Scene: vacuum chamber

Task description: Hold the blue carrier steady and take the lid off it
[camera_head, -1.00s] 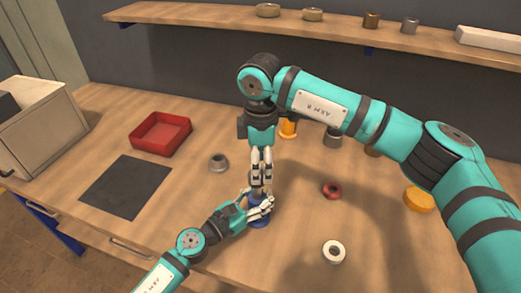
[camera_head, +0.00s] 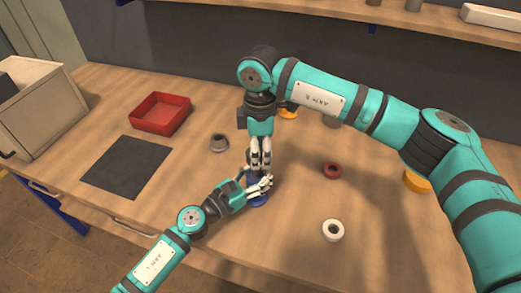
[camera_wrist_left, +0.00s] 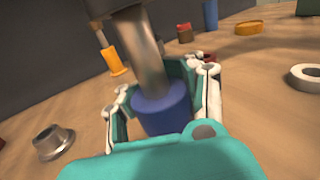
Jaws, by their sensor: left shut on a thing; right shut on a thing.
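The blue carrier (camera_head: 258,200) is a short upright cylinder near the table's front middle, partly hidden by fingers. My left gripper (camera_head: 262,188) is shut around its side; the left wrist view shows the carrier (camera_wrist_left: 162,108) between the fingers. A grey metal cylinder (camera_wrist_left: 140,50), apparently the lid or its handle, rises from the carrier's top. My right gripper (camera_head: 261,168) points down directly above the carrier, shut on this metal part. Its fingers hide most of it in the head view. The metal part meets the carrier's top; I see no gap.
A grey flanged part (camera_head: 219,143), a red ring (camera_head: 332,170) and a white ring (camera_head: 333,230) stand nearby. A red tray (camera_head: 160,113) and a dark mat (camera_head: 127,167) lie left. Orange and grey parts stand behind my right arm. A shelf (camera_head: 440,20) runs along the back.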

